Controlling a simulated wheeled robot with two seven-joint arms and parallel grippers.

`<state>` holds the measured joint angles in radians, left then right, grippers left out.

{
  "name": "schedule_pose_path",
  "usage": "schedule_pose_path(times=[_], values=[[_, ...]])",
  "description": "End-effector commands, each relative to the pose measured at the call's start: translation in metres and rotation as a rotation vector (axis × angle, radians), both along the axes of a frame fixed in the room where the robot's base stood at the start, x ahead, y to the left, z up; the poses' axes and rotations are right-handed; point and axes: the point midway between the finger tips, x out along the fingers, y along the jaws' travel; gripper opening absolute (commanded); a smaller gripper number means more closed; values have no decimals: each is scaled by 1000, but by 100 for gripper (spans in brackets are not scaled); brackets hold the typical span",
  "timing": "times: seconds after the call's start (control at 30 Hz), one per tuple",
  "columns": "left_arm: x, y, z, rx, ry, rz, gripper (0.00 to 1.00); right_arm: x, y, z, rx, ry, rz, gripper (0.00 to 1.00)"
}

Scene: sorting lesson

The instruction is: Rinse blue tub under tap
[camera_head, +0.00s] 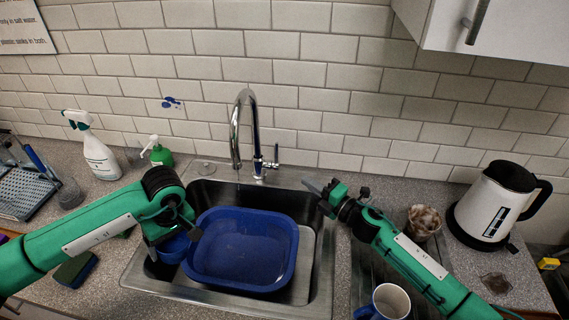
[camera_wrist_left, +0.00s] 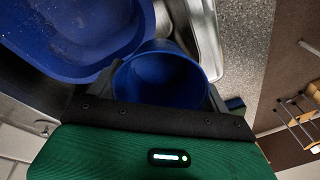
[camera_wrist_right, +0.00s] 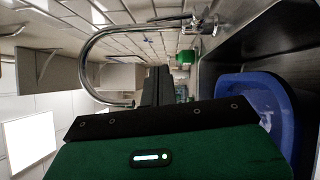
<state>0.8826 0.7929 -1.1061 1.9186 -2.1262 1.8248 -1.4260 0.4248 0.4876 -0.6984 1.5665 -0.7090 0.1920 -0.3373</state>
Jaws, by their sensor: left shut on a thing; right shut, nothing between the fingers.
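A small round blue tub (camera_head: 173,248) is held by my left gripper (camera_head: 176,237) at the left part of the sink, beside the large blue basin (camera_head: 242,250). The left wrist view looks into the tub (camera_wrist_left: 160,80), which appears empty, with a finger on each side. The chrome tap (camera_head: 237,130) arches over the back of the sink, its spout above the basin's back edge; I cannot tell whether water runs. Its handle (camera_head: 275,158) is on the right. My right gripper (camera_head: 312,186) is shut and empty, to the right of the handle and apart from it.
A spray bottle (camera_head: 97,150) and a green soap bottle (camera_head: 158,152) stand behind the left arm. A sponge (camera_head: 75,270) lies at front left. A mug (camera_head: 388,302), a brown-and-white cup (camera_head: 424,220) and a kettle (camera_head: 492,205) stand on the right.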

Motion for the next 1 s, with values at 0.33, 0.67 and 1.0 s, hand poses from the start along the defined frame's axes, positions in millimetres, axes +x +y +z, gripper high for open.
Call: schedule_pose_path(times=[0.33,0.67,1.0], values=[[0,0,-7,0,0,0,59,24,23,0,0,-3,0,0],[0,0,-23,0,0,0,59,71,72,4,1,-2,0,0],[0,0,-39,0,0,0,59,106,72,9,0,-1,0,0]])
